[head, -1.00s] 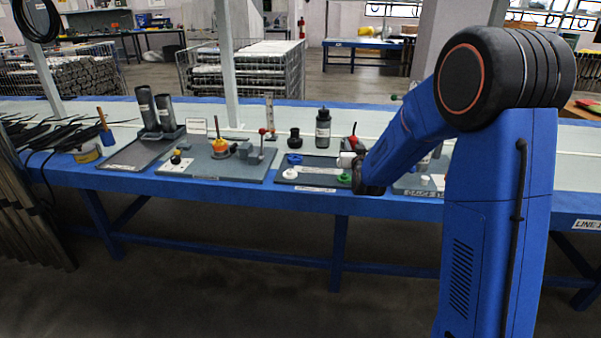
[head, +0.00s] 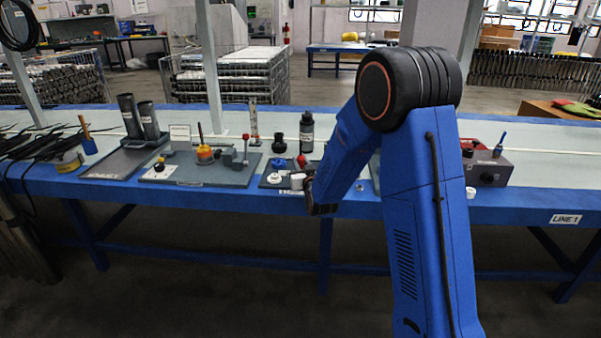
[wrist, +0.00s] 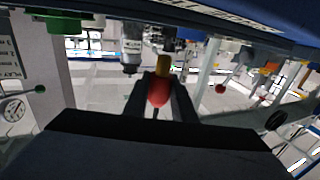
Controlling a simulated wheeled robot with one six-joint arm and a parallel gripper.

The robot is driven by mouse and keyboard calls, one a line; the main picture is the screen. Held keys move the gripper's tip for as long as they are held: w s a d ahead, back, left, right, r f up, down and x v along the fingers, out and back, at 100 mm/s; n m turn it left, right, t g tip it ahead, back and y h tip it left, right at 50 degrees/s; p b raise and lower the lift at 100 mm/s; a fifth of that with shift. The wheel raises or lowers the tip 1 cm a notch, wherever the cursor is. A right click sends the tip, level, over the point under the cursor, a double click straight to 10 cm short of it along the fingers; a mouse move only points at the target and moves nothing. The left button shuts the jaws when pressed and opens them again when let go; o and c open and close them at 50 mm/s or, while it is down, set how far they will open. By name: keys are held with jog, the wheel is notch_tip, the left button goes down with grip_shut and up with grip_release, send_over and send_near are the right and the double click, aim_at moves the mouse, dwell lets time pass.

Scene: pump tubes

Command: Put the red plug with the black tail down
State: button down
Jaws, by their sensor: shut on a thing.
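My gripper (wrist: 160,84) is shut on the red plug (wrist: 158,93), which sits between its two fingers in the wrist view. A thin dark tail shows at the plug's lower end, and a yellow piece (wrist: 163,64) shows at its upper end; I cannot tell whether that is joined to it. In the head view a bit of red (head: 301,160) shows by the end of my arm, above the workbench (head: 250,196) and beside the small dark mat (head: 266,181). My arm hides most of the gripper there.
A blue part (head: 278,164) and a black bottle (head: 306,132) stand close to my gripper. To the left is a grey board (head: 225,178) with a yellow-orange fitting (head: 204,154). A grey box (head: 490,168) stands right of my arm.

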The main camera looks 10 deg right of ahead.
jog(key=shift+f, duration=1.8)
jog(key=shift+f, duration=0.1)
jog(key=c, duration=1.5)
grip_release()
jog(key=shift+s, duration=0.3)
jog(key=s+d+r+g, duration=0.2)
jog(key=s+r+g, duration=0.1)
jog(key=s, duration=1.5)
jog(key=s+d+r+g, duration=0.2)
jog(key=s+g, duration=0.3)
jog(key=s, duration=1.4)
jog(key=s+d+r+g, duration=0.2)
jog(key=s+r+g, duration=0.2)
jog(key=s, duration=1.5)
jog(key=shift+s+d+g, duration=0.2)
jog(key=shift+d+g, duration=0.2)
jog(key=shift+g, duration=0.2)
